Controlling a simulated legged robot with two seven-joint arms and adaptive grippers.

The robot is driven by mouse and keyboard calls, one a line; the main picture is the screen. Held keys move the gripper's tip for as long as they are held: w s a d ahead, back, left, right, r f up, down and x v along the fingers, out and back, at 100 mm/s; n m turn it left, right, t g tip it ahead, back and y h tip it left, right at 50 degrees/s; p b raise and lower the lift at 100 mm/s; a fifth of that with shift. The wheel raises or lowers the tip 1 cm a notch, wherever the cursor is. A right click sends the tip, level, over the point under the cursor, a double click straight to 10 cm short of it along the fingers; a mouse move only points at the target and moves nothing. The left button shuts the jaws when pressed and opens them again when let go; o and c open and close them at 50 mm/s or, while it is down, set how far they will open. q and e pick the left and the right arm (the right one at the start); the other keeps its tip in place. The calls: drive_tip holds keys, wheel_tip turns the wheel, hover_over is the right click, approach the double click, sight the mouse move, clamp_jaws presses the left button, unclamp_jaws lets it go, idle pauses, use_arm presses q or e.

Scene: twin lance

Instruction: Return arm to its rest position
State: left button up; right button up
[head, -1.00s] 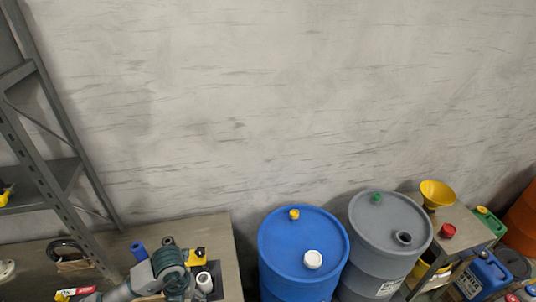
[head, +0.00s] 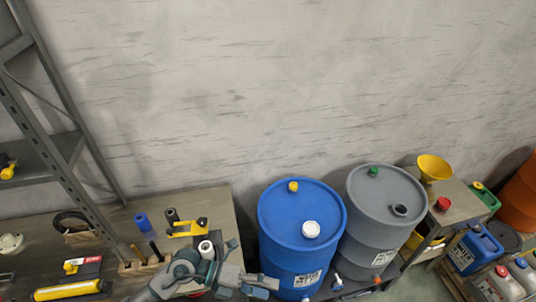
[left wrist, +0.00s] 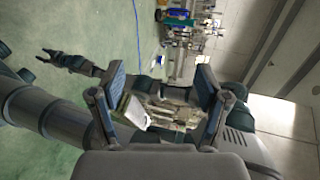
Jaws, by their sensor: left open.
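My left gripper (head: 252,264) is at the bottom of the head view, over the right end of the workbench (head: 222,208) and beside the blue drum (head: 285,255). Its fingers are spread and I see nothing gripped. In the left wrist view the two blue-padded fingers (left wrist: 162,80) stand wide apart. A green and white thing (left wrist: 133,112) shows between them; I cannot tell how far off it is. Another dark arm end (left wrist: 62,60), seemingly my right gripper, shows at the upper left of that view, too small to judge its jaws.
A white roll (head: 205,248), a yellow tool (head: 187,228) and a blue cylinder (head: 142,222) stand near my left arm on the bench. A grey drum (head: 385,215) is right of the blue one. A metal shelf (head: 60,150) rises at left. The wall above is clear.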

use_arm(q)
drive_tip(key=w+r+n+t+h, duration=0.3)
drive_tip(key=r+n+t+h, duration=0.35)
drive_tip(key=r, duration=0.35)
drive_tip(key=w+a+n+t+y, duration=0.5)
drive_tip(key=w+a+n+t, duration=0.25)
drive_tip(key=n+t, duration=0.65)
drive_tip(key=w+a+f+n+g+y, duration=0.2)
drive_tip(key=w+a+f+n+y, duration=0.1)
drive_tip(key=a+f+n+y, duration=1.1)
drive_tip(key=s+d+f+n+g+y, duration=0.1)
drive_tip(key=s+f+g+y, duration=0.1)
drive_tip(key=s+f+g, duration=1.55)
drive_tip(key=s+f+t+b, duration=0.1)
drive_tip(key=s+f+t, duration=0.1)
drive_tip(key=f, duration=1.3)
drive_tip(key=s+f+t+b, duration=0.1)
drive_tip(key=s+f+t, duration=0.1)
drive_tip(key=f, duration=1.2)
drive_tip(key=s+a+f+g+b, duration=0.1)
drive_tip(key=s+a+f, duration=0.2)
drive_tip(key=s+f, duration=1.6)
drive_tip(key=shift+f+g, duration=0.4)
drive_tip(key=shift+f, duration=0.55)
